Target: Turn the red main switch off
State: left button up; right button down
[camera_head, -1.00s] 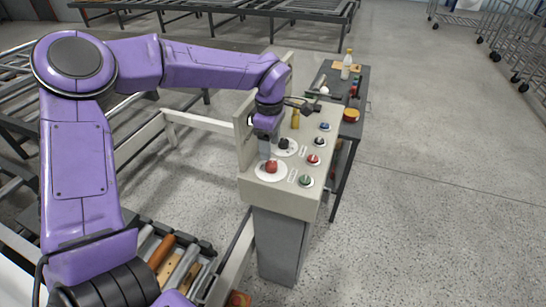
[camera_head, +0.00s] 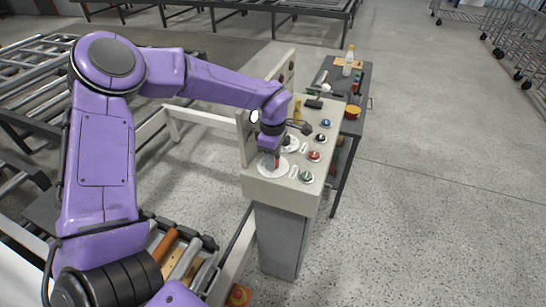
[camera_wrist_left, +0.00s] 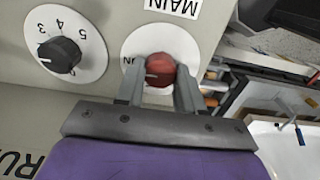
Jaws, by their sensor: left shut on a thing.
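The red main switch (camera_wrist_left: 160,70) is a round red knob on a white disc, under a MAIN label, in the left wrist view. A pale line on the knob points left, close to the ON mark. My left gripper (camera_wrist_left: 158,92) has one finger on each side of the knob and is shut on it. In the head view my left gripper (camera_head: 270,160) comes down on the white disc (camera_head: 285,169) at the console's near left corner and mostly hides the knob there. My right gripper is in neither view.
The console (camera_head: 290,190) also carries a black dial (camera_wrist_left: 60,54) with numbers, a blue button (camera_head: 325,123), a red button (camera_head: 315,155) and a green button (camera_head: 306,176). A dark side table (camera_head: 352,125) with tools and a bottle stands behind.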

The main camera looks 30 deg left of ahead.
pick_arm(q)
jog(key=shift+n, duration=0.3)
jog(key=n, duration=0.3)
jog(key=shift+n, duration=0.3)
jog(key=n+b, duration=0.1)
jog(key=n, duration=0.3)
jog(key=shift+f+n, duration=0.1)
jog(key=shift+n, duration=0.2)
jog(key=n+b, duration=0.1)
jog(key=n, duration=0.3)
jog(key=shift+b, duration=0.4)
jog(key=shift+n+b, duration=0.95)
jog(key=shift+n, duration=1.55)
jog(key=o, duration=1)
jog(key=shift+o, duration=0.2)
